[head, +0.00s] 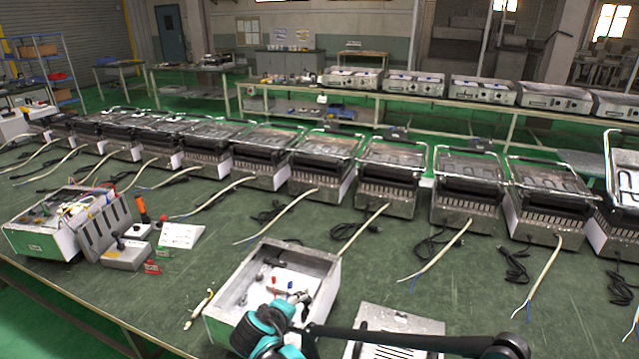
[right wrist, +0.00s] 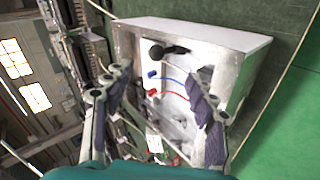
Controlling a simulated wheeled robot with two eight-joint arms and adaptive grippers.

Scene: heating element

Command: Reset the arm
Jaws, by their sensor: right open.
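My right arm comes in from the lower right in the head view. Its teal and black gripper (head: 291,309) is over the near side of an open white metal box (head: 318,262). In the right wrist view the two fingers of my right gripper (right wrist: 158,108) are spread apart with nothing between them. The box (right wrist: 245,45) lies beyond the fingers, with a black knob, a red connector and a blue connector on wires inside. I cannot tell whether the fingers touch the box. My left gripper does not show in either view.
A row of metal heating units (head: 388,176) with loose cables fills the far side of the green table (head: 440,285). An open unit full of wires (head: 62,222) stands at the left. A pale panel (head: 395,322) lies right of the box.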

